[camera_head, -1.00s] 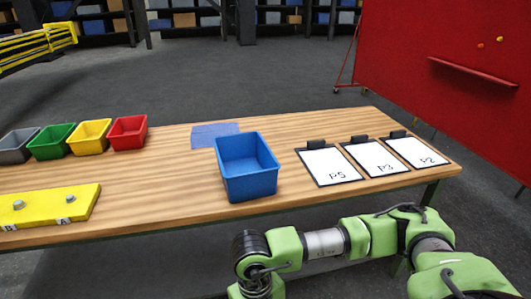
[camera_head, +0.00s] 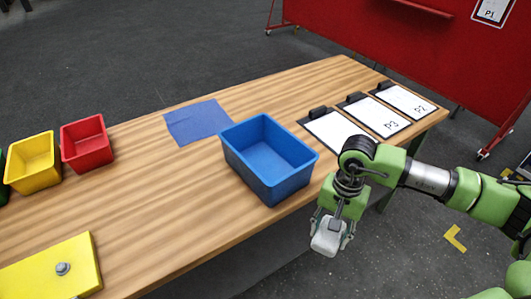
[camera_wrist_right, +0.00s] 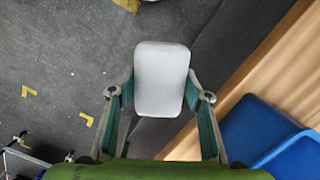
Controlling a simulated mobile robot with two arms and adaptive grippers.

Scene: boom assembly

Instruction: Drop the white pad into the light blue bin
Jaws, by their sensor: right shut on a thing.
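The white pad (camera_head: 327,237) is a small block with rounded corners. My right gripper (camera_head: 333,228) is shut on it, in front of the table's near edge and to the right of the bin. The right wrist view shows the pad (camera_wrist_right: 162,79) between the two fingers of the gripper (camera_wrist_right: 160,92), over the dark floor. The only light-coloured candidate bin is a blue open bin (camera_head: 247,163) on the table; its visible inside is empty. It also shows at the right of the right wrist view (camera_wrist_right: 262,130). My left gripper is out of view.
The wooden table (camera_head: 190,210) carries a red bin (camera_head: 86,145), a yellow bin (camera_head: 33,163), a blue mat (camera_head: 197,121), a yellow block (camera_head: 50,272) and several clipboards, one marked P3 (camera_head: 375,116). A red board (camera_head: 380,40) stands behind. Bare tabletop lies left of the blue bin.

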